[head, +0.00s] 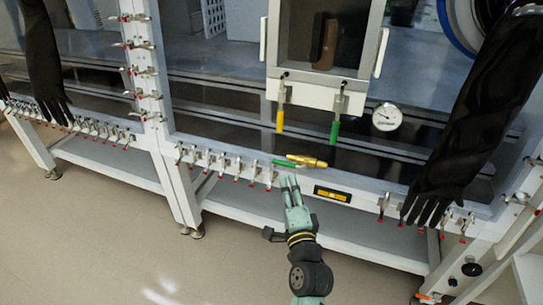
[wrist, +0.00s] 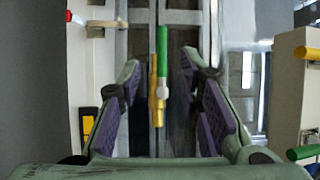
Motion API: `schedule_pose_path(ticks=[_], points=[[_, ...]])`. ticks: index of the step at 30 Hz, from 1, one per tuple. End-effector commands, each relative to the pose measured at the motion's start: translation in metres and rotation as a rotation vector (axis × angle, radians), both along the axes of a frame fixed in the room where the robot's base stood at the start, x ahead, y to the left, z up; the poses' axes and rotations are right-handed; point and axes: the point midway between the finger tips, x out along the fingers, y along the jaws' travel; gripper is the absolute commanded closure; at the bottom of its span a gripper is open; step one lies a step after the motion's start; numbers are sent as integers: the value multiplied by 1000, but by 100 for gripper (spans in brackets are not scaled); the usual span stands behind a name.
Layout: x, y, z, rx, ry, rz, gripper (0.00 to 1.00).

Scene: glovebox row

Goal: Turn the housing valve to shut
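The housing valve has a brass body (head: 307,160) and a green lever (head: 284,164) on the front frame of the glovebox. In the wrist view the green lever (wrist: 163,60) runs nearly in line with the brass body (wrist: 154,90), beside it, with a pale round pivot at its lower end. My gripper (head: 289,180) is just below the valve in the head view, fingers toward it. In the wrist view its two purple-padded fingers (wrist: 160,78) are spread, with lever and body showing between them. Whether either finger touches the valve is not clear; a gap shows on each side.
A yellow handle (head: 280,119) and another green handle (head: 335,131) hang above, near a round gauge (head: 387,117). Clamps with red tips (head: 236,170) line the frame. Black gloves hang at left (head: 42,55) and right (head: 470,110). A yellow-black label (head: 332,195) is right of my gripper.

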Motion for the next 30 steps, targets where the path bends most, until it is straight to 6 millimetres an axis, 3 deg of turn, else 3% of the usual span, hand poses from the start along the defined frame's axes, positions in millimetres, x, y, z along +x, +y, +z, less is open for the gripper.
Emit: schedule_pose_path(ticks=[15,21,30], points=[[86,18,9,-2,-5,1,68],[97,21,9,-3,-5,1,68],[98,21,9,-4,-5,1,71]])
